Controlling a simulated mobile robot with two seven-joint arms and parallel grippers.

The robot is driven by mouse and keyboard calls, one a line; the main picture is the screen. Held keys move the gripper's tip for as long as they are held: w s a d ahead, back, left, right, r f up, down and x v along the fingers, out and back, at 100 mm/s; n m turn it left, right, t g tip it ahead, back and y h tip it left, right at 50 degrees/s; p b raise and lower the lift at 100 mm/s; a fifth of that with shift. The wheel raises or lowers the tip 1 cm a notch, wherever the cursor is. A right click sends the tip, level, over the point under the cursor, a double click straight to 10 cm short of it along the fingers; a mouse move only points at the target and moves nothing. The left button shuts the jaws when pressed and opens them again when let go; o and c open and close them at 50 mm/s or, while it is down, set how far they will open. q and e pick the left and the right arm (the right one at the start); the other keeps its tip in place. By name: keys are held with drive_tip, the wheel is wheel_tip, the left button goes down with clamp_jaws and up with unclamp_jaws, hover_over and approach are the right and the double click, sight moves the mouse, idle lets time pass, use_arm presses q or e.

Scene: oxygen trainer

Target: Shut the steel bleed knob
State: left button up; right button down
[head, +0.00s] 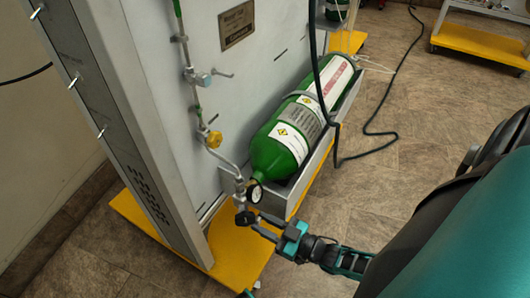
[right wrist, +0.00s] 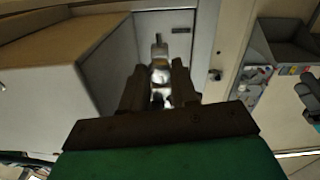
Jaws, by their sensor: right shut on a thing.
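The steel bleed knob (right wrist: 160,73) shows as a shiny metal piece between the two dark fingers of my right gripper (right wrist: 159,88) in the right wrist view. In the head view my right gripper (head: 246,218) reaches in from the lower right to the bottom end of the pipe run, just below a round gauge (head: 254,193). Its fingers are shut on the knob and hide most of it there. How far the knob is turned cannot be told. My left gripper does not show.
A yellow knob (head: 214,139) and a valve with a lever (head: 203,78) sit higher on the pipe along the grey panel (head: 260,62). A green cylinder (head: 272,156) lies in a grey cradle beside it. A black hose hangs over the cylinder. The floor at right is mostly clear.

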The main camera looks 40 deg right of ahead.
drive_tip(key=shift+w+m, duration=0.1)
drive_tip(key=shift+m, duration=2.1)
drive_tip(key=c, duration=0.9)
unclamp_jaws()
drive_tip(key=shift+o, duration=0.2)
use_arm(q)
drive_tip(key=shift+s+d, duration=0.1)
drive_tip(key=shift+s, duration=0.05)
use_arm(e)
drive_tip(key=shift+s, duration=0.25)
